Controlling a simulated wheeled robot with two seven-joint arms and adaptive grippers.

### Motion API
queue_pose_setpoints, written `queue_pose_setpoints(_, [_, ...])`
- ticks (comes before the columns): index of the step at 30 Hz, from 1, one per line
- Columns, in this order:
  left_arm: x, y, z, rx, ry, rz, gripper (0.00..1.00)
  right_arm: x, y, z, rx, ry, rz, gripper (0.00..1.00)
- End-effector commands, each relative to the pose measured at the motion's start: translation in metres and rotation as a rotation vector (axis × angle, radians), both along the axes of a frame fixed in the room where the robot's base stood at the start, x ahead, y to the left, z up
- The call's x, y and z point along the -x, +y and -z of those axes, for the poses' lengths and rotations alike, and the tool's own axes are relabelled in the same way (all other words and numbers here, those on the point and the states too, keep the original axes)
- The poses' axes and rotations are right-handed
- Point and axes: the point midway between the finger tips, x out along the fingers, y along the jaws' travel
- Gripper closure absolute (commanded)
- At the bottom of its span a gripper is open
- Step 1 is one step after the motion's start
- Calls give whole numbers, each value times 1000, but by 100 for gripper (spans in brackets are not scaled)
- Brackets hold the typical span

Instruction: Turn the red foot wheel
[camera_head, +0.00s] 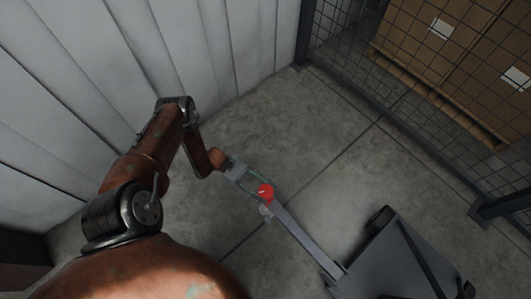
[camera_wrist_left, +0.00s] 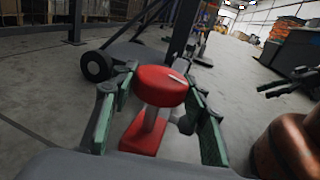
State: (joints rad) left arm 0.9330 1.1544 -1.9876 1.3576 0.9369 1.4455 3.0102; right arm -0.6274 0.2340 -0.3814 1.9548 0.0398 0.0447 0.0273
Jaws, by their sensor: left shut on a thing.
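The red foot wheel (camera_wrist_left: 162,86) sits between the two green-padded fingers of my left gripper (camera_wrist_left: 158,92) in the left wrist view, with a white mark on its top. Below it a red and grey post or bracket (camera_wrist_left: 147,130) shows. In the head view the red wheel (camera_head: 266,191) is at the end of a long grey bar (camera_head: 305,238), and my left gripper (camera_head: 256,182) reaches it from the upper left. The gripper is shut on the wheel.
The grey bar runs to a dark wheeled base (camera_head: 400,262) at the lower right. A mesh fence (camera_head: 400,75) with cartons (camera_head: 450,40) behind it stands at the upper right. A pale ribbed wall (camera_head: 90,70) is at the left. Concrete floor between is clear.

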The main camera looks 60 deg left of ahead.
Motion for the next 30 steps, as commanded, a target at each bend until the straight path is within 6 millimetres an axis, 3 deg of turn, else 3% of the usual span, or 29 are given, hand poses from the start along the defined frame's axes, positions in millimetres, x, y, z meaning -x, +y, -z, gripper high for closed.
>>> queue_pose_setpoints(15, [-3, 1, -1, -3, -5, 182, 83, 0, 0, 0, 0, -1, 0, 40])
queue_pose_setpoints(30, [-2, 1, 0, -2, -3, 227, 83, 0, 0, 0, 0, 0, 0, 40])
